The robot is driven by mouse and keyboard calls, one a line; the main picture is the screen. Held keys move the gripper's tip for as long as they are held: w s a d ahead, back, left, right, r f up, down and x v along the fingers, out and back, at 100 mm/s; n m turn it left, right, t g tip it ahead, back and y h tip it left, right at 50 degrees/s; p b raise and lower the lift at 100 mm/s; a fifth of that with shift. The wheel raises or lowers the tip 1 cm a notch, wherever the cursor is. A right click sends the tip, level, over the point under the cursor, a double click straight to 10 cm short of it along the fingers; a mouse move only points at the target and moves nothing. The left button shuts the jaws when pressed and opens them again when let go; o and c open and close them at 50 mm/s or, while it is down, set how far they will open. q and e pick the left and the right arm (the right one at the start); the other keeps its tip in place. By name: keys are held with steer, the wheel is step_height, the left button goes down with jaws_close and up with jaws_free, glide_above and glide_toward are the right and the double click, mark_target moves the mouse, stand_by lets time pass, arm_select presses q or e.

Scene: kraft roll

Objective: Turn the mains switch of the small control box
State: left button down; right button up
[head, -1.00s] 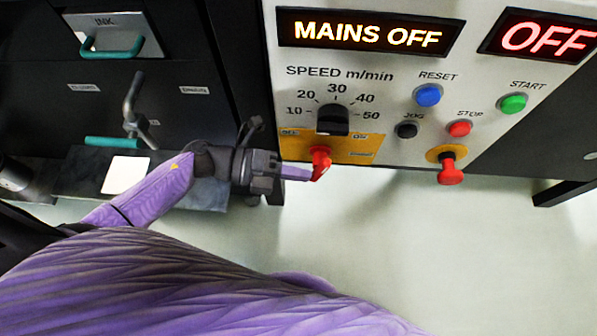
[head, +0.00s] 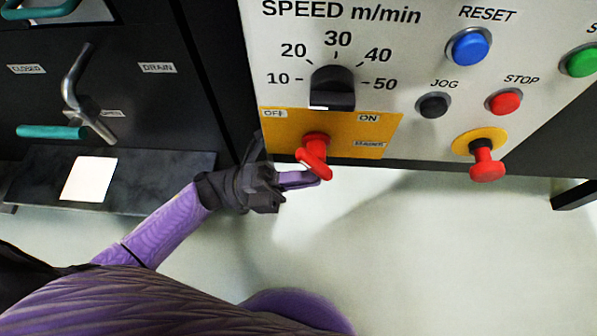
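The mains switch (head: 314,156) is a red rotary handle on a yellow plate (head: 350,128) at the lower edge of the grey control panel. OFF is printed at the plate's upper left and ON at its upper right. The red handle slants from upper left to lower right. My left gripper (head: 302,180) is just below the switch, its purple finger at or against the handle's lower end; I cannot tell whether it touches. Its fingers overlap in this view, so their opening is unclear. My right gripper is not in view.
Above the switch is a black speed knob (head: 332,88). To the right are blue reset (head: 469,47), black jog (head: 433,105) and red stop (head: 504,101) buttons, and a red knob (head: 486,165) on a yellow ring. A lever (head: 78,90) stands at left. Pale floor below is clear.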

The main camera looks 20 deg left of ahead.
arm_select(q)
steer(key=shift+d, duration=0.3)
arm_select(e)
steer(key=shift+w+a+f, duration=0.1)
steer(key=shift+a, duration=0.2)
arm_select(q)
steer(key=shift+w, duration=0.1)
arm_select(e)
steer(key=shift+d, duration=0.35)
arm_select(q)
steer(key=shift+a+f, duration=0.15)
steer(key=v, duration=0.9)
steer(key=shift+s+a+b, duration=0.25)
steer(key=shift+a+b, duration=0.05)
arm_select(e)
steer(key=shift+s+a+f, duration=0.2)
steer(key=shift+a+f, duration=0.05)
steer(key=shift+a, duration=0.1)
